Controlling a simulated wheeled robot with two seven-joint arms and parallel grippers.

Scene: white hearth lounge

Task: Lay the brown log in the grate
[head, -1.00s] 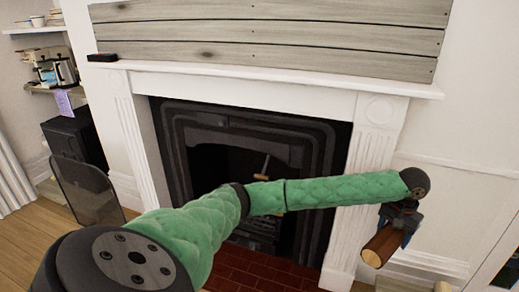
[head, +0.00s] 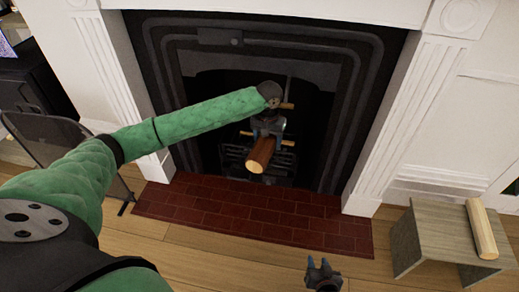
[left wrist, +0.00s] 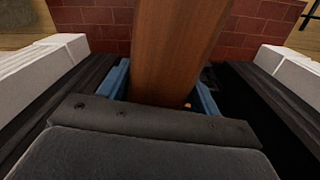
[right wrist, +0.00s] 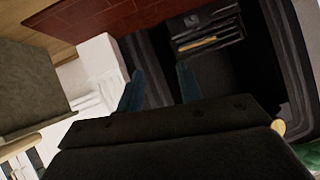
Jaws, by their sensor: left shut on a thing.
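The brown log (head: 260,157) is in my left gripper (head: 267,132), held at the fireplace opening in the head view, its pale cut end facing me. In the left wrist view the log (left wrist: 172,50) runs between the blue fingers. The dark grate (head: 232,158) is behind and below the log, partly hidden by it; I cannot tell whether they touch. In the right wrist view the grate (right wrist: 208,38) shows a pale stick-like piece in it. My right gripper (head: 323,265) is low at the front, its fingers apart and empty.
A red brick hearth (head: 240,215) lies before the fireplace. A grey stool (head: 432,235) at the right bears a pale log (head: 481,228). A dark mesh screen (head: 55,150) stands at the left. White pillars flank the opening.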

